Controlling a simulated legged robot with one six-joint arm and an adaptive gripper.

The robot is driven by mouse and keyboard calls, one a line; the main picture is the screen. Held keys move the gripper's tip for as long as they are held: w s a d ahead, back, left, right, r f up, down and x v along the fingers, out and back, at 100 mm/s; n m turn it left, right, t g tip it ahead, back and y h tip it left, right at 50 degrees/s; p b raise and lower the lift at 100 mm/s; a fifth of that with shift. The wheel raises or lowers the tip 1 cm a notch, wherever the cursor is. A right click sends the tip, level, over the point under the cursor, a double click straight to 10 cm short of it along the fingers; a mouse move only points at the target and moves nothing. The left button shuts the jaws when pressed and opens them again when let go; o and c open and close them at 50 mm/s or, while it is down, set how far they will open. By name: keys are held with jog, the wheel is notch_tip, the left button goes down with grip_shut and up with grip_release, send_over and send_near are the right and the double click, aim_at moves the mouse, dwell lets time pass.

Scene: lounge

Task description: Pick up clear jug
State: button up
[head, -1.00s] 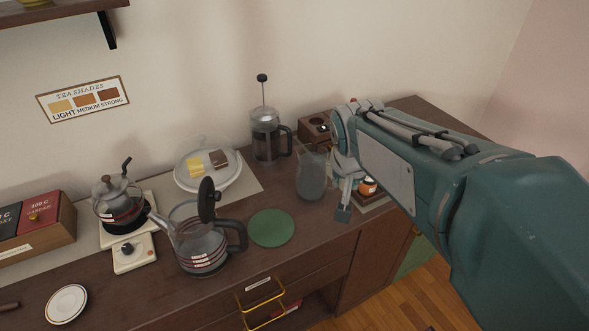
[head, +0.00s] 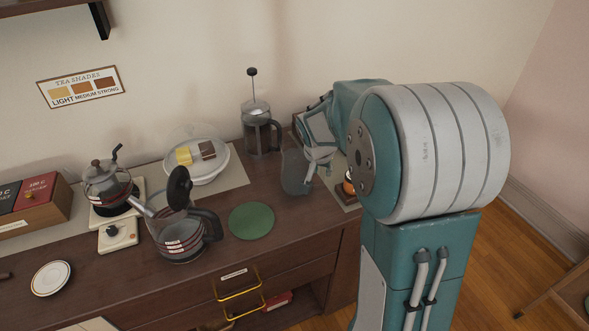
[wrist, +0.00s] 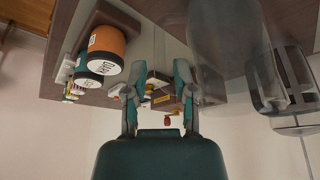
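The clear jug (head: 295,173) stands upright on the dark wooden counter, right of the green round mat. It looks grey and see-through. In the wrist view a large transparent body, which looks like the jug (wrist: 213,35), is at the upper right beside my fingers. My gripper (head: 318,158) is at the jug's right side in the head view, with a finger close to its rim; I cannot tell whether they touch. In the wrist view my gripper (wrist: 157,90) is open, its two fingers apart with nothing held between them. My arm hides part of the counter.
A French press (head: 261,130) stands behind the jug. A glass kettle (head: 180,235) and the green mat (head: 251,220) are to its left. An orange-and-dark jar (wrist: 107,42) shows left in the wrist view. The wall is close behind.

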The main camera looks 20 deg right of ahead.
aim_at(321, 173)
jog(key=x, duration=0.4)
jog(key=shift+w+d, duration=0.1)
jog(key=shift+d, duration=0.1)
jog(key=shift+w+a+f, duration=0.1)
jog(key=shift+a+f, duration=0.05)
jog(key=shift+f, duration=0.15)
jog(key=shift+a+f, duration=0.1)
jog(key=shift+a, duration=0.3)
jog(key=shift+d, duration=0.15)
jog(key=c, duration=0.4)
jog(key=shift+d, duration=0.3)
grip_shut()
